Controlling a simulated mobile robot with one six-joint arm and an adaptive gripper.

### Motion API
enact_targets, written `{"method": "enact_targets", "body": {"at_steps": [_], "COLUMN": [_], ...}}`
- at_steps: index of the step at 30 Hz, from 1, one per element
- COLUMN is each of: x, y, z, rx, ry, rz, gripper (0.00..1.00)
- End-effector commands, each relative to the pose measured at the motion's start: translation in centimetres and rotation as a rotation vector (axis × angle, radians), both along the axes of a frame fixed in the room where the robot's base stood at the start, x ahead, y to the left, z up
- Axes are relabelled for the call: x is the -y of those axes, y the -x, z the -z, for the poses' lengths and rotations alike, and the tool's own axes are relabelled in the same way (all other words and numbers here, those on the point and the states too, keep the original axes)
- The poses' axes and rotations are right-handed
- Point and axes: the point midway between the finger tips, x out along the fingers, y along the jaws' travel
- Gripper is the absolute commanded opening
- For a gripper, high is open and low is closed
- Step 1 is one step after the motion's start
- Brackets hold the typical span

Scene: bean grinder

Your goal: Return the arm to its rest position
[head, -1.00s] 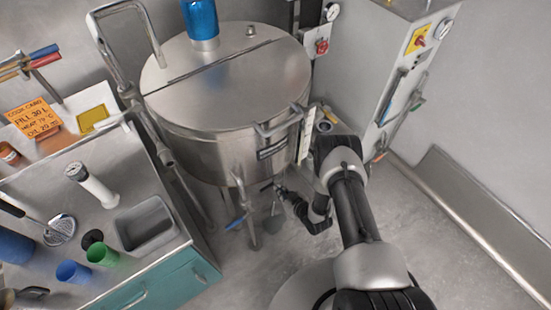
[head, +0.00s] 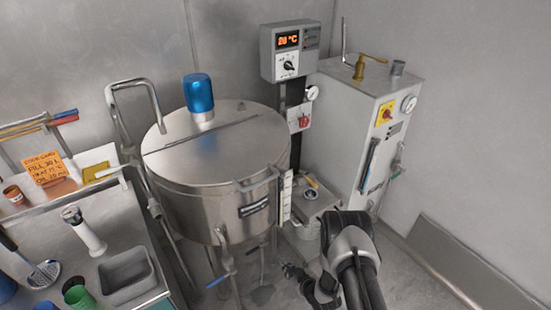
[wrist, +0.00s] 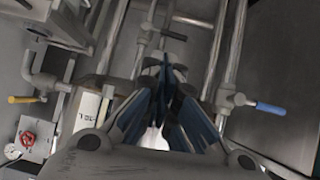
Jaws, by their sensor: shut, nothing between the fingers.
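My arm (head: 352,250) reaches up from the lower right in the head view and bends down beside the steel kettle. My gripper (head: 289,270) is small and dark there, low beside the kettle's legs. In the wrist view my gripper (wrist: 166,72) has its blue-edged fingers closed together at the tips, with nothing seen between them. Pipes and valves fill the space past the fingertips. No contact between the gripper and the pipes can be made out.
The lidded steel kettle (head: 215,150) stands left of my arm, with a blue-handled valve (head: 220,280) below. A control box (head: 290,50) and a tall white cabinet (head: 350,130) stand behind. A bench with a grey tub (head: 127,275) is at left. Floor shows at right.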

Motion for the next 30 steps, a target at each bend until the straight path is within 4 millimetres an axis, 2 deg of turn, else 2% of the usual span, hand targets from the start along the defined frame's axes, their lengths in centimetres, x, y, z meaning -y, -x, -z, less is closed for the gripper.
{"method": "enact_targets", "body": {"at_steps": [1, 5, 8, 11, 12, 17, 20, 23, 26, 30], "x": [0.3, 1.2, 2.1, 3.1, 3.7, 5.9, 7.2, 8.3, 9.2, 10.2], "y": [-1.1, -3.3, -5.1, -7.0, -7.6, -8.8, -8.3, -6.9, -4.6, -0.2], "z": [-1.2, -4.2, -7.2, -11.4, -13.4, -22.2, -27.6, -32.8, -37.7, -43.7], "rx": [0.001, -0.013, -0.025, -0.04, -0.05, -0.095, -0.125, -0.159, -0.193, -0.244], "ry": [0.012, 0.047, 0.077, 0.113, 0.13, 0.185, 0.211, 0.226, 0.234, 0.234], "rz": [0.006, 0.027, 0.049, 0.079, 0.096, 0.171, 0.222, 0.275, 0.327, 0.394], "gripper": [0.0, 0.0, 0.0, 0.0, 0.0, 0.0, 0.0, 0.0, 0.0, 0.0]}}
